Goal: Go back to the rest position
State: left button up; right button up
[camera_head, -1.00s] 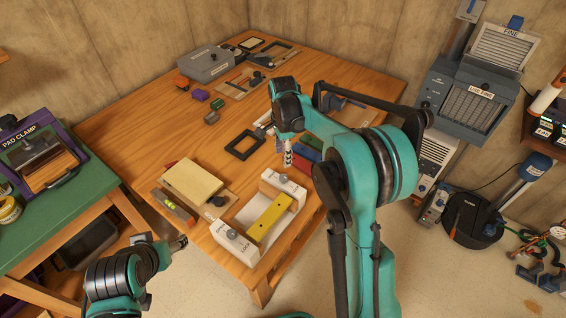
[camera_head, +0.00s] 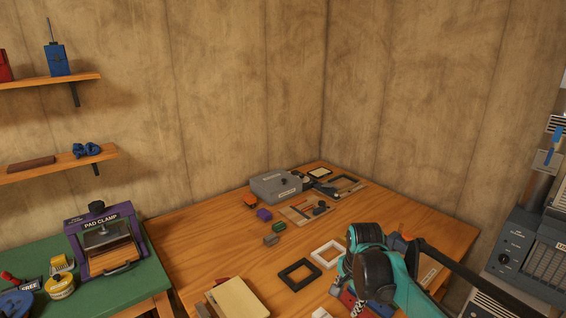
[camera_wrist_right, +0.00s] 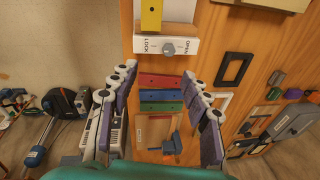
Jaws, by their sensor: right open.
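My right gripper (camera_head: 357,308) shows at the bottom of the head view, below the teal wrist, with its lower end cut off. In the right wrist view the same gripper (camera_wrist_right: 160,74) has its two finger rows spread wide apart, with nothing held between them. Beyond the fingers, coloured bars lie on the wooden bench, including a red bar (camera_wrist_right: 160,81). The red bar also shows partly at the bottom of the head view (camera_head: 348,298), beside the gripper. My left gripper is outside both current views.
The wooden bench (camera_head: 200,245) holds a grey box (camera_head: 276,187), a black frame (camera_head: 299,274) and a white frame (camera_head: 327,253). A green table (camera_head: 140,285) with a purple pad clamp (camera_head: 103,243) stands left. Grey equipment (camera_head: 540,262) stands right. Wall shelves (camera_head: 55,162) are upper left.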

jog(key=s+n+t, duration=0.5)
jog(key=s+n, duration=0.7)
jog(key=s, duration=0.7)
jog(key=shift+f, duration=0.15)
